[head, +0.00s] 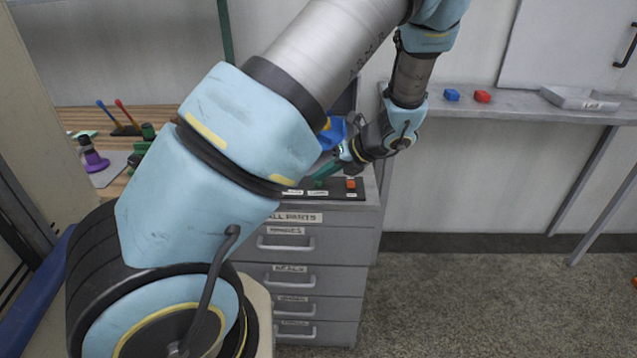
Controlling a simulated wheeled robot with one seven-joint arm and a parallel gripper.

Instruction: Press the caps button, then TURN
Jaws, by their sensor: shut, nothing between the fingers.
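A dark control panel (336,195) lies on top of the grey drawer cabinet. An orange-red button (351,184) stands at its right end. Small white labels sit along its front edge, too small to read surely, so I cannot tell which control is caps or TURN. My gripper (341,156) is shut and empty above the back of the panel, up and left of the orange-red button. A green piece (326,170) shows just below the gripper; I cannot tell whether they touch. My arm hides the panel's left part.
The drawer cabinet (325,248) has several labelled drawers. A blue object (333,133) is partly hidden behind my gripper. A wooden bench (120,120) with tools is at left. A grey shelf (520,107) at right holds a blue block (452,95) and a red block (482,96).

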